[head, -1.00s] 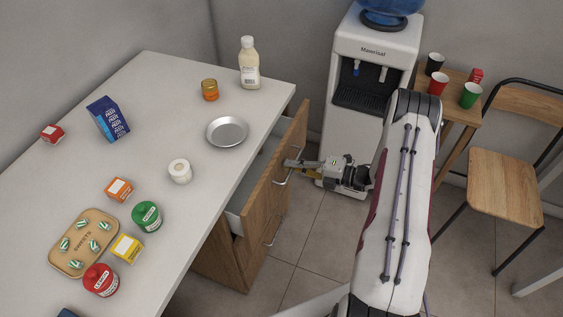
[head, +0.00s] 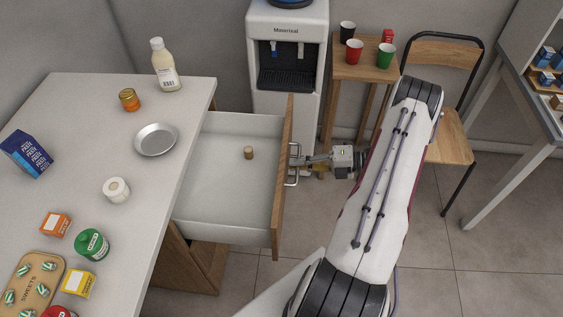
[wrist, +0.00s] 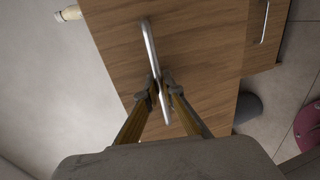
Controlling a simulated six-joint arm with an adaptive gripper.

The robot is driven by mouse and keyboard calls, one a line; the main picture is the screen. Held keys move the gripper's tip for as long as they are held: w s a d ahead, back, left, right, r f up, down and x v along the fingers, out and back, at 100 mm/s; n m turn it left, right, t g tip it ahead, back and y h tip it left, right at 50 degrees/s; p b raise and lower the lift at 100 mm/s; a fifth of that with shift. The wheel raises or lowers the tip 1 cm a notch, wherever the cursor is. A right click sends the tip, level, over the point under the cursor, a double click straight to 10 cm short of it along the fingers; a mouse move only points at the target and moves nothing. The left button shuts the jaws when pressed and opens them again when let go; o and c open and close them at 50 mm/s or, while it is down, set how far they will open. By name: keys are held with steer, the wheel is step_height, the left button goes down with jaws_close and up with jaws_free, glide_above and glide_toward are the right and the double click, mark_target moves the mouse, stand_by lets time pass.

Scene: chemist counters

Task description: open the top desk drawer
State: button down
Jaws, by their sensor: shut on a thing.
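The top desk drawer (head: 225,200) is pulled well out from under the white desk top, and its pale inside shows in the head view. A small brown cylinder (head: 249,153) stands inside it. The drawer's wooden front (head: 283,185) also fills much of the wrist view (wrist: 105,60). Its metal bar handle (wrist: 150,50) runs between my fingertips. My gripper (head: 303,160) is at the outer side of the front, shut on the handle; both fingers (wrist: 160,90) show in the wrist view.
The desk top (head: 75,150) holds a metal plate (head: 156,139), a white bottle (head: 165,65), jars and boxes. A water cooler (head: 288,60) stands behind the drawer. A small table (head: 365,73) with cups and a wooden chair (head: 450,135) stand at the back right. Floor is clear at lower right.

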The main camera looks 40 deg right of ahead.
steer(key=shift+v, duration=0.85)
steer(key=shift+d+f, duration=0.1)
steer(key=shift+f, duration=0.05)
steer(key=c, duration=2.5)
jaws_free()
steer(key=shift+s, duration=0.1)
steer(key=v, duration=1.1)
steer(key=shift+s+d, duration=0.25)
steer(key=shift+d, duration=0.05)
